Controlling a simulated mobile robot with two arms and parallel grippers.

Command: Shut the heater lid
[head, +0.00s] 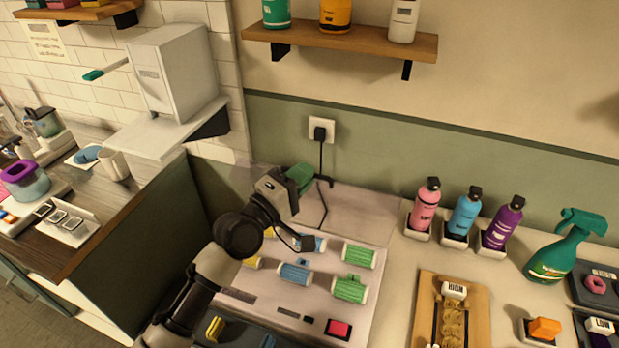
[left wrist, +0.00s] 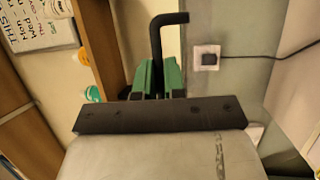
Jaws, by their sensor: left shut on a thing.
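The heater (head: 275,310) is a pale base with several yellow, blue and green rollers on it, and a red button at its front. Its lid (head: 360,212) looks like a see-through pale panel, raised at the back of the base, so the rollers are uncovered. My left gripper (head: 302,178) has green fingertips and is at the lid's upper edge. In the left wrist view the fingertips (left wrist: 160,78) are shut on a bent black handle (left wrist: 157,38). My left arm hides part of the heater's left side. My right gripper is not in view.
A wall socket (head: 321,130) with a black plug and cord is behind the lid. Pink, blue and purple bottles (head: 466,214) stand in holders to the right, beside a green spray bottle (head: 566,248). A wooden shelf (head: 340,42) hangs above. A wooden board (head: 426,300) lies right of the heater.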

